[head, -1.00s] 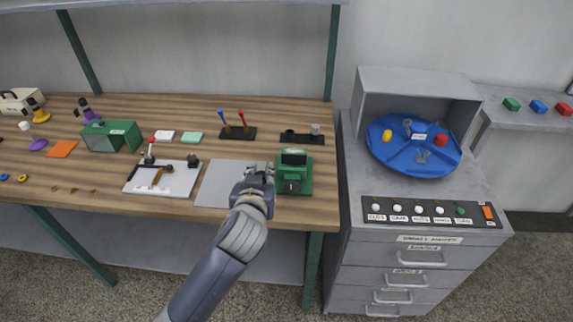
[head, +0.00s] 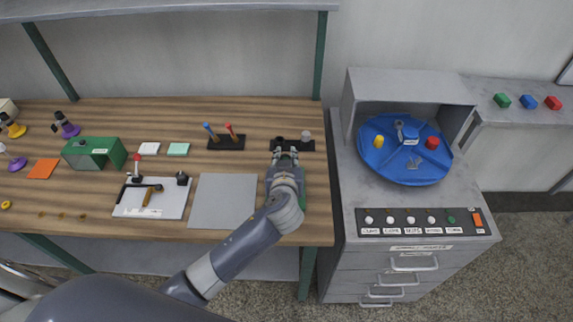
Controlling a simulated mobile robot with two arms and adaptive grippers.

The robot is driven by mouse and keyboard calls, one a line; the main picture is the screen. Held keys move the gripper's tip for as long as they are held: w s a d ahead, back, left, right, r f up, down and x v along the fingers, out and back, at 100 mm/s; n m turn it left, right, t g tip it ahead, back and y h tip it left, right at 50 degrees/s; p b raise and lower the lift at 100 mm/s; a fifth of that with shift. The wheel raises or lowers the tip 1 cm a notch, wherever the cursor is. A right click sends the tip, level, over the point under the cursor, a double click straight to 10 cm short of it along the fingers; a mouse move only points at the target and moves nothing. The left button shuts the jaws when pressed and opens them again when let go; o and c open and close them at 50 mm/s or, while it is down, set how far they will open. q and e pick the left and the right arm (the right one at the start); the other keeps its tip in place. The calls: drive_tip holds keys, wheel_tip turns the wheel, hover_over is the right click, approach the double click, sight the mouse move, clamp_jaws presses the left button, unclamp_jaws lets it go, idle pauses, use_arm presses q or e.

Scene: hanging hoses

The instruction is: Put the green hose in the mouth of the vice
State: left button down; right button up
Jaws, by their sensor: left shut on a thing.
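The green vice (head: 267,178) stands near the front right of the wooden bench and is mostly hidden behind my left gripper. Its mouth cannot be seen. My left gripper (head: 285,156) is over the vice with its fingers pointing to the back of the bench. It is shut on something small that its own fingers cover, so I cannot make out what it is. I cannot pick out the green hose anywhere in the head view. My right gripper is not in view.
A grey plate (head: 222,200) lies just left of the vice. A dark holder (head: 310,146) sits right behind it, and a stand with blue and red tools (head: 226,142) is farther left. A grey cabinet with a blue turntable (head: 405,160) stands to the right.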

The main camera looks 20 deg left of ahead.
use_arm(q)
wheel_tip(320, 180, down, 3)
drive_tip(key=shift+r, duration=0.2)
drive_tip(key=shift+f, duration=0.4)
drive_tip(key=c, duration=1.4)
unclamp_jaws()
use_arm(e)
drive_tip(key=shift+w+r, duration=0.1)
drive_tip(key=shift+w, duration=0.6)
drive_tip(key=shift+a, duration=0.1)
